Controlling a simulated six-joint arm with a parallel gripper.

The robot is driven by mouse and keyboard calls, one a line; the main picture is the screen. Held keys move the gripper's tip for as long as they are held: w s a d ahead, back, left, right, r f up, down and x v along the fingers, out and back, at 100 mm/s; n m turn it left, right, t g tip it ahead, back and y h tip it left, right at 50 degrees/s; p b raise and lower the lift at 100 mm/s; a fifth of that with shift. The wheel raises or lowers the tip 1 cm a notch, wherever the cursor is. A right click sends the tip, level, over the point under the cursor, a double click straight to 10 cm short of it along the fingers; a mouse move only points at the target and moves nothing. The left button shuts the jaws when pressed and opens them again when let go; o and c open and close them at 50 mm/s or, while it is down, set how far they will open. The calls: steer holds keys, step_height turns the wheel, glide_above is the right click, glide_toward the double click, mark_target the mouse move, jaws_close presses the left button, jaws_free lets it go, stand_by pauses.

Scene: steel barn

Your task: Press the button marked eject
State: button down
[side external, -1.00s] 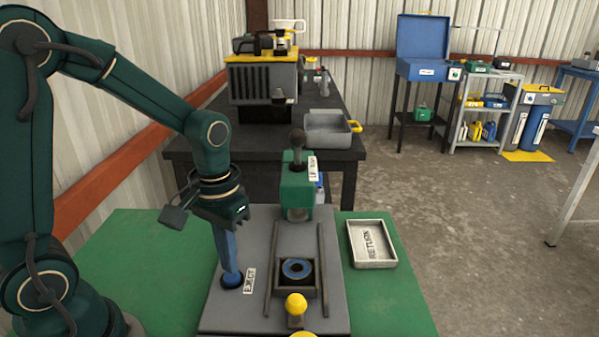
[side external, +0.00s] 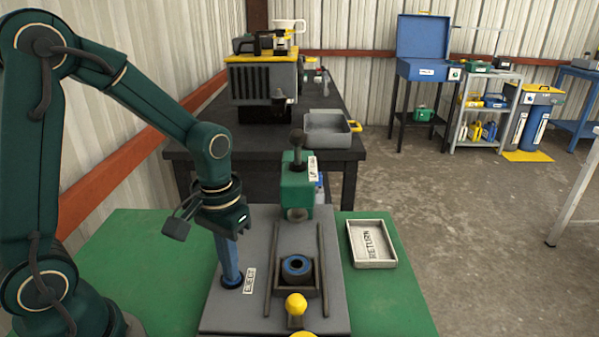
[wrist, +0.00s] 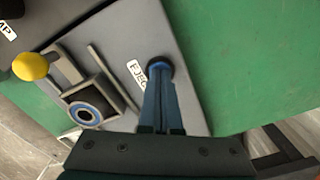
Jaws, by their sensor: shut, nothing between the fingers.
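The eject button (wrist: 160,63) is a dark round piece on the grey plate, beside a white label (wrist: 136,74) reading EJECT. The label also shows in the side external view (side external: 249,281). My gripper (side external: 232,282) is shut and empty. Its blue fingers point down, and their tips are at the button, covering much of it. I cannot tell how far the button is pressed in. A dark part with a blue ring (side external: 297,265) sits in the square nest (side external: 312,291) to the right of the label; it also shows in the wrist view (wrist: 88,105).
A green press head (side external: 296,190) with a black-knobbed lever stands behind the nest. A yellow knob (side external: 296,304) stands in front of it. Two rails flank the nest. A white tray marked RETURN (side external: 371,243) lies at the right on the green table (side external: 405,300).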

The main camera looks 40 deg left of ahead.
step_height(320, 180, up, 8)
steer(key=shift+f, duration=0.2)
stand_by(0.8)
stand_by(0.4)
steer(key=s+d+r+m+t, duration=0.3)
steer(key=s+t, duration=0.2)
steer(key=s, duration=0.1)
steer(key=shift+s+r+t, duration=0.25)
steer(key=shift+r+t, duration=0.05)
steer(key=shift+r, duration=0.05)
